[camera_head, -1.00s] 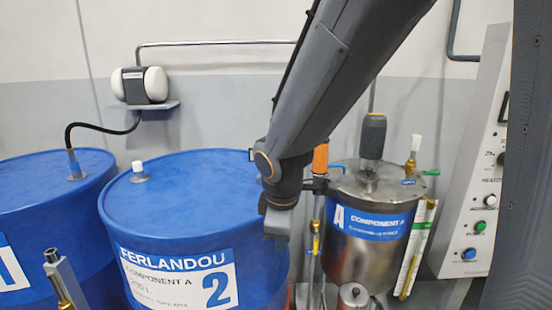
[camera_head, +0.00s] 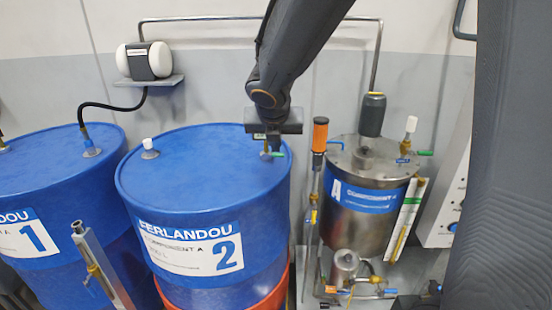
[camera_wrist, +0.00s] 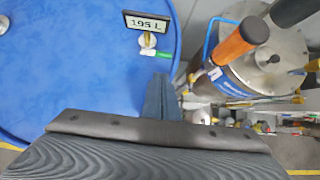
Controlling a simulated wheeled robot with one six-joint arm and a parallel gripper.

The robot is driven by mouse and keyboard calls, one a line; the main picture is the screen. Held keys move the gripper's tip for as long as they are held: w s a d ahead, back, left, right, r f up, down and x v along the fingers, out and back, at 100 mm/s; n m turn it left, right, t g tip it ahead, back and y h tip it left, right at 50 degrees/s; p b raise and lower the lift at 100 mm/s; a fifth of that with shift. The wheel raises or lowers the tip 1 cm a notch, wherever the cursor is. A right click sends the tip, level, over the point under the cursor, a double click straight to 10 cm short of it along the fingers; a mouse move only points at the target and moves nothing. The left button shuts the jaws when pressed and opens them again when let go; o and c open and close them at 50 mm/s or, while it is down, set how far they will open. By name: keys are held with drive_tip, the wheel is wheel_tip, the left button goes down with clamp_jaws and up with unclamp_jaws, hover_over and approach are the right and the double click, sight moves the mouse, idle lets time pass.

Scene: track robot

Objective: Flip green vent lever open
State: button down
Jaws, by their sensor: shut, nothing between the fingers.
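A small green lever (camera_head: 278,155) sits at the back right of the top of blue drum 2 (camera_head: 200,180). The wrist view shows the green lever (camera_wrist: 148,53) beside a yellow and white fitting (camera_wrist: 148,40) under a "195 L" display (camera_wrist: 147,21). My gripper (camera_head: 273,147) is over the drum's back edge, close to the lever, and partly hides the fitting. In the wrist view its fingers (camera_wrist: 160,88) are shut and empty, with the tips just below and right of the lever. I cannot tell whether they touch it. Another green lever (camera_head: 424,153) is on the steel tank.
The steel tank (camera_head: 350,222) stands right of the drum, with an orange-handled tool (camera_head: 320,135) between them. Blue drum 1 (camera_head: 60,195) stands at left. A pipe (camera_head: 376,60) runs along the wall behind. The front of drum 2's lid is clear.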

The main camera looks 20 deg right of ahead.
sight(275, 155)
drive_tip(key=b+x, duration=0.2)
drive_tip(key=x, duration=0.8)
drive_tip(key=shift+b, duration=0.3)
